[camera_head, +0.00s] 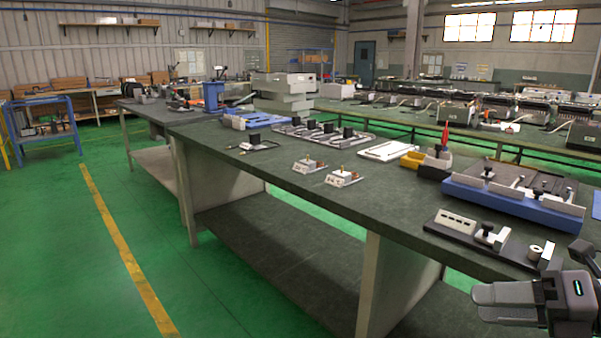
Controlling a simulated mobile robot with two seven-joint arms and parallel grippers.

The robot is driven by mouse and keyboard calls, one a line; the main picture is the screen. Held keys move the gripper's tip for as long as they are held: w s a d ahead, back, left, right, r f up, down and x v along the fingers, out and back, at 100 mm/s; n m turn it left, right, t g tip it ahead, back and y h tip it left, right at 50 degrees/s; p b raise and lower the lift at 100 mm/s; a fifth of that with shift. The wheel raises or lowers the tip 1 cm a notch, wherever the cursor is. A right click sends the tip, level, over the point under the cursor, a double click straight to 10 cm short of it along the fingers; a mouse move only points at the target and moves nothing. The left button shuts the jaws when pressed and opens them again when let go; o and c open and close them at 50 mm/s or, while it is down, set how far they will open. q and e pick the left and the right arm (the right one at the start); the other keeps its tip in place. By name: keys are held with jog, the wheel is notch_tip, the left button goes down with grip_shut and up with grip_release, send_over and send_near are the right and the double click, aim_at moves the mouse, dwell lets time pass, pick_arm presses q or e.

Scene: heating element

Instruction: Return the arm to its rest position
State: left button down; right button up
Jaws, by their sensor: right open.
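My right gripper (508,303) shows at the bottom right corner, dark grey, in front of the near edge of the workbench. It is open and nothing shows between its fingers. Part of my right arm behind it is cut off by the picture's edge. My left gripper is not in view.
Green floor (60,250) is free at the left.

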jog(key=s+d+f+m+t+h, duration=0.25)
jog(key=f+m+t+h, duration=0.5)
jog(key=f+m, duration=1.25)
jog(key=s+a+f+m+g+h, duration=0.1)
jog(key=s+a+f+m+g, duration=0.3)
jog(key=s+a+f+m, duration=0.55)
notch_tip(320, 180, up, 8)
jog(key=m+p, duration=0.3)
jog(key=p, duration=1)
jog(key=shift+s+a+r+g+p, duration=0.25)
jog(key=shift+a+g+p, duration=0.1)
jog(key=shift+a, duration=0.1)
jog(key=shift+h, duration=0.25)
